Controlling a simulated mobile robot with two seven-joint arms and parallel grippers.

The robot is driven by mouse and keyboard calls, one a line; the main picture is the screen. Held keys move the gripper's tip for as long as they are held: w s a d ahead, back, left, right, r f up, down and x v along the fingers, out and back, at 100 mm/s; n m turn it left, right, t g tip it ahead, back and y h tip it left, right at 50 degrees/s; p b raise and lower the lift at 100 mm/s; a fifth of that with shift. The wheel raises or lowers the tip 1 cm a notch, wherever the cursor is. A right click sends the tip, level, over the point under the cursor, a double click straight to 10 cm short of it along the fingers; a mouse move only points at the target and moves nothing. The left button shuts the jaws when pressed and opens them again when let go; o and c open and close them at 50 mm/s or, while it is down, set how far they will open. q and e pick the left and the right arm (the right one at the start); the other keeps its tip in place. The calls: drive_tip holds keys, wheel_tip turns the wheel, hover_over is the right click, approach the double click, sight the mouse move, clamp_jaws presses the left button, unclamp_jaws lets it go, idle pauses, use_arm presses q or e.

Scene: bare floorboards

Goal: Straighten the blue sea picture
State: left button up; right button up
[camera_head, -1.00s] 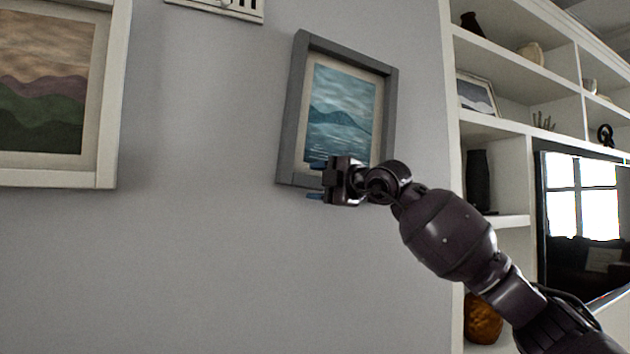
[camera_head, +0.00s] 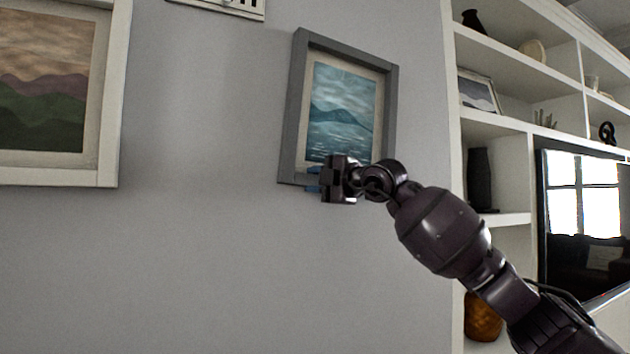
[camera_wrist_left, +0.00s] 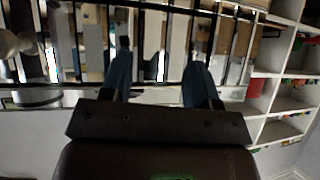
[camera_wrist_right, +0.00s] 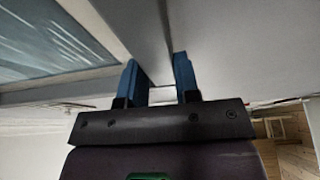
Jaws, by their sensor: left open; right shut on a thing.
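The blue sea picture (camera_head: 341,115) hangs on the grey wall in a grey frame (camera_head: 295,110), slightly tilted. My right gripper (camera_head: 314,180) is at the frame's bottom edge, left of its middle, and is shut on the frame. In the right wrist view the two blue fingers (camera_wrist_right: 158,75) stand on either side of the grey frame bar (camera_wrist_right: 145,35), with the sea print (camera_wrist_right: 55,40) to the left. My left gripper (camera_wrist_left: 158,75) shows only in the left wrist view, open, with nothing between its fingers.
A second picture (camera_head: 108,100) with hills in a white frame hangs at the left. White shelves (camera_head: 500,127) with vases and a dark screen (camera_head: 590,270) stand at the right. The wall below the sea picture is clear.

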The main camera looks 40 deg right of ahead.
drive_tip(key=shift+s+d+f+n, duration=0.1)
drive_tip(key=shift+d+f+n, duration=0.2)
drive_tip(key=shift+d, duration=0.15)
drive_tip(key=shift+s+d+f+n, duration=0.1)
drive_tip(key=shift+d+f+n, duration=0.1)
drive_tip(key=shift+d+n, duration=0.15)
drive_tip(key=o, duration=0.9)
drive_tip(key=shift+s+d+b, duration=0.15)
drive_tip(key=shift+s+d, duration=0.2)
drive_tip(key=shift+s, duration=1.4)
drive_tip(key=shift+s+d+b, duration=0.15)
drive_tip(key=shift+s+d, duration=0.25)
drive_tip(key=shift+s, duration=1.4)
drive_tip(key=shift+s+d+b, duration=0.15)
drive_tip(key=shift+s+d, duration=0.2)
drive_tip(key=shift+s, duration=1.4)
